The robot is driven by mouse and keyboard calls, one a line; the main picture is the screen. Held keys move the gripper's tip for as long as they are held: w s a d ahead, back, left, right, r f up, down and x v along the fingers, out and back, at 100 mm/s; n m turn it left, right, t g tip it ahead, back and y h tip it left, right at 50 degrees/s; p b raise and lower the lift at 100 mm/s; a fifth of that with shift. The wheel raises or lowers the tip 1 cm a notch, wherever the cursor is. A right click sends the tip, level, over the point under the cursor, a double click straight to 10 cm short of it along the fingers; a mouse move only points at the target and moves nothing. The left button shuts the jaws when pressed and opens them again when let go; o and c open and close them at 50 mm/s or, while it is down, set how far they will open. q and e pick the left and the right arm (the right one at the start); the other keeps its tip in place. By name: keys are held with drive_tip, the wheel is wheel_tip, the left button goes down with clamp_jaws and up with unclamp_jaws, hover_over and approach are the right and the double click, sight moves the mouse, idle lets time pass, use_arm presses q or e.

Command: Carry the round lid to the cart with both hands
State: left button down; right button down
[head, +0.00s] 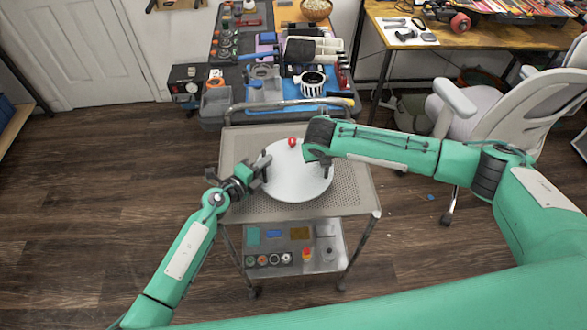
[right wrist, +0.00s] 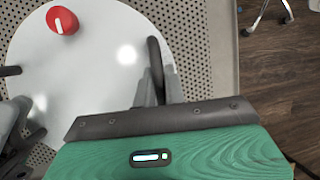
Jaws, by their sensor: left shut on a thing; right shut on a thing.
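The round white lid (head: 298,178) with a small red knob (head: 292,142) is over the perforated top of the cart (head: 350,197). I cannot tell whether it touches the cart top. My left gripper (head: 262,170) is shut on the lid's left edge. My right gripper (head: 322,168) is at the lid's right edge, partly hidden by its own wrist. In the right wrist view the lid (right wrist: 95,75) fills the left part, with the red knob (right wrist: 62,20) at top left and my right gripper (right wrist: 157,75) shut on its rim.
The cart's lower shelf (head: 285,265) holds several small parts. Behind the cart stands a cluttered workbench (head: 228,75). A white office chair (head: 500,110) is at the right, near a wooden desk (head: 470,38). The floor left of the cart is clear.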

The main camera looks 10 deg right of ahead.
use_arm(q)
drive_tip(key=shift+w+a+f+b, duration=0.1)
drive_tip(key=shift+f+b, duration=0.45)
drive_tip(key=shift+f, duration=0.1)
use_arm(e)
drive_tip(key=shift+d+f, duration=0.1)
drive_tip(key=shift+f, duration=0.55)
use_arm(q)
drive_tip(key=c, duration=1.5)
unclamp_jaws()
use_arm(e)
drive_tip(key=c, duration=1.5)
unclamp_jaws()
use_arm(q)
drive_tip(key=v, duration=0.7)
drive_tip(key=shift+s+a, duration=0.15)
drive_tip(key=shift+s, duration=0.1)
use_arm(e)
drive_tip(key=shift+r, duration=0.2)
drive_tip(key=v, duration=1.1)
drive_tip(key=shift+s+r, duration=0.25)
drive_tip(key=shift+r, duration=0.05)
drive_tip(key=shift+a, duration=0.25)
